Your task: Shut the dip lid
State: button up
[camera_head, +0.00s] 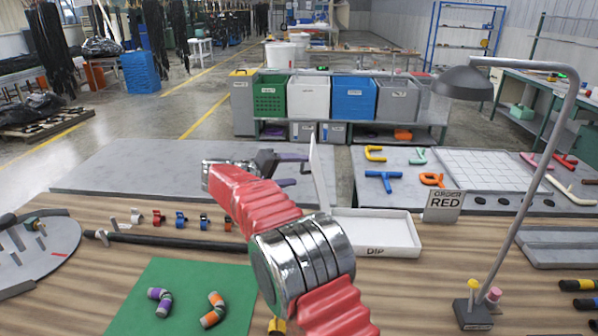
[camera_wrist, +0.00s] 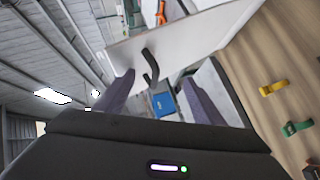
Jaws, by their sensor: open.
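The dip tray (camera_head: 385,234) is a shallow white box labelled DIP on the wooden bench, partly hidden behind my arm. Its white lid (camera_head: 321,175) stands raised, nearly edge-on, at the tray's left side. In the wrist view the lid (camera_wrist: 190,38) fills the upper middle and carries a dark curved handle (camera_wrist: 151,70). My gripper (camera_head: 292,168) is just left of the lid in the head view. In the wrist view my gripper (camera_wrist: 157,80) has its two purple-grey fingers apart, with the handle appearing between them. Whether they touch the handle or lid is unclear.
A lamp (camera_head: 530,170) arches over the bench at right, near the ORDER RED sign (camera_head: 443,206). A green mat (camera_head: 180,298) with hose pieces lies front left. Small coloured clamps (camera_head: 181,220) line the bench left of my arm. Coloured bins (camera_head: 353,98) stand behind.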

jog(key=shift+x, duration=1.1)
jog(key=shift+c, duration=0.2)
jog(key=c, duration=1.4)
grip_shut()
jog(key=shift+f, duration=0.1)
jog(key=shift+d+f, duration=0.1)
jog(key=shift+f, duration=0.05)
